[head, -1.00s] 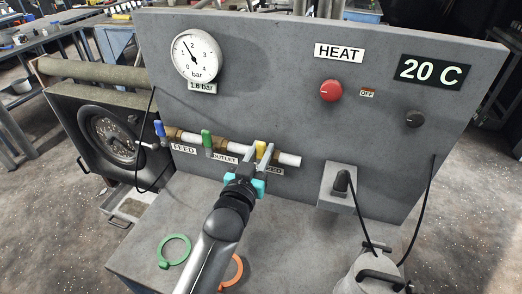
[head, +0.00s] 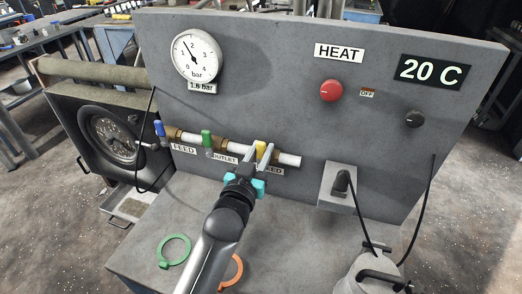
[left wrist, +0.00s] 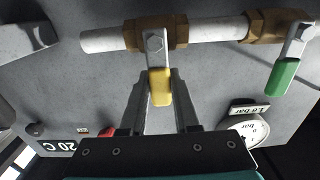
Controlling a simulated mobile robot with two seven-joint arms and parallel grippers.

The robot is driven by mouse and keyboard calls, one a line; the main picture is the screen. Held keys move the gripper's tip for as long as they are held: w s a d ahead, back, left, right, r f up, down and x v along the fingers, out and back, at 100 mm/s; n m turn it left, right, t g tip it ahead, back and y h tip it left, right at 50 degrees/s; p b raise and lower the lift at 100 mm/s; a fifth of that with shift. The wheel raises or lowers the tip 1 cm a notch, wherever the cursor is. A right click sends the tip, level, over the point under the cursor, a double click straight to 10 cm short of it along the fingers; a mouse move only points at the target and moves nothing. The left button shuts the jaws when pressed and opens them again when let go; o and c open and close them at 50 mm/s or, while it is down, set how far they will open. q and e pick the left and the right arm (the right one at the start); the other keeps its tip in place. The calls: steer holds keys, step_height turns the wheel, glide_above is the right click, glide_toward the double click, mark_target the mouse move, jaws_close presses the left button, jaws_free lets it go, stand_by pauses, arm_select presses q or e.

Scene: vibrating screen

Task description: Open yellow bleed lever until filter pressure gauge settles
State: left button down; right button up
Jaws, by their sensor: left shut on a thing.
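The yellow bleed lever (head: 261,149) is at the right end of the pipe on the grey panel, above the partly covered BLEED label (head: 274,171). My left gripper (head: 259,156) reaches up to it and is shut on it. In the left wrist view the yellow lever (left wrist: 160,86) lies between the two grey fingers (left wrist: 156,90). The round pressure gauge (head: 196,55) is at the upper left of the panel. Its needle points up and left, just below 2, and its plate (head: 202,87) reads 1.6 bar. My right gripper is not in view.
A green lever (head: 207,138) marked OUTLET and a blue lever (head: 159,128) marked FEED stand left along the pipe. A red HEAT knob (head: 331,91) and a 20 C display (head: 431,72) are at right. Green (head: 174,251) and orange (head: 233,272) rings lie below.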

arm_select(q)
steer(key=shift+w+a+f+n+p, duration=0.15)
steer(key=shift+a+n+p, duration=0.35)
steer(key=shift+n, duration=0.65)
steer(key=shift+w+a+f+n+p, duration=0.15)
steer(key=shift+a+n+p, duration=0.25)
steer(key=shift+n, duration=0.8)
steer(key=shift+w+a+f+n+p, duration=0.15)
steer(key=shift+a+n+p, duration=0.35)
steer(key=shift+n, duration=0.65)
steer(key=shift+d, duration=0.1)
steer(key=c, duration=0.6)
jaws_free()
steer(key=shift+c, duration=0.2)
